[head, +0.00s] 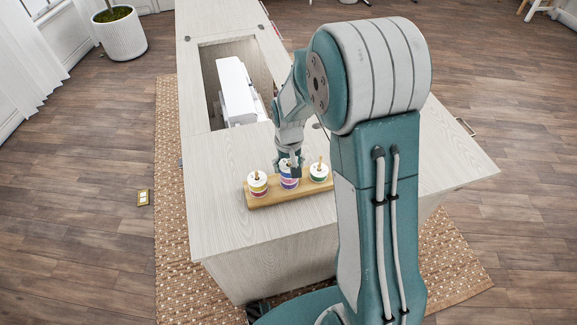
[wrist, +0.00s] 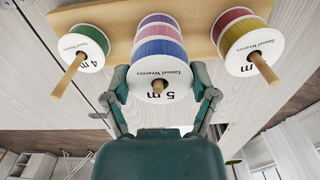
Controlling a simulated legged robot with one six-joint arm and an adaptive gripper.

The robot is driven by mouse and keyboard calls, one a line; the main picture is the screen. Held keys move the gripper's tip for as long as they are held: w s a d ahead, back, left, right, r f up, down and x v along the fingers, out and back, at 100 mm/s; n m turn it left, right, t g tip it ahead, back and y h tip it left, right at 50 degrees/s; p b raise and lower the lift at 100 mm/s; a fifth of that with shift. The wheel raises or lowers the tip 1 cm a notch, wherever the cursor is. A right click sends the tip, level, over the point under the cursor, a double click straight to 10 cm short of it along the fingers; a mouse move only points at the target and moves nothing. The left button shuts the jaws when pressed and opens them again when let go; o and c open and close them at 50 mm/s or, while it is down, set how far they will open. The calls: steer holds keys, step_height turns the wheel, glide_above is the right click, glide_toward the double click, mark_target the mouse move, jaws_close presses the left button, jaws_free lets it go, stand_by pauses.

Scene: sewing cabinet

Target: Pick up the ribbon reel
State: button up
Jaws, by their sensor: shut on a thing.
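A ribbon reel (head: 289,182) with purple, blue and pink bands is in the middle of a wooden board (head: 265,200) on the cabinet top. In the wrist view this reel (wrist: 158,45) shows a white end face marked "5 m", with a peg end at its hub. My gripper (head: 290,162) is shut on it; in the wrist view the fingers of my gripper (wrist: 159,78) close on its two sides. I cannot tell whether the reel is raised on its peg. A green reel (head: 319,173) and a red-yellow reel (head: 257,187) sit on pegs beside it.
A white sewing machine (head: 236,92) sits in the cabinet's recess behind the board. The pale cabinet top (head: 222,165) is clear left of the board. A woven rug (head: 170,200) lies under the cabinet, and a potted plant (head: 120,35) stands at the back left.

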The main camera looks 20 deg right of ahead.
steer(key=shift+r, duration=0.35)
step_height(320, 180, up, 2)
steer(key=shift+r, duration=0.1)
steer(key=s+r, duration=1)
steer(key=s, duration=0.4)
steer(key=shift+d, duration=0.1)
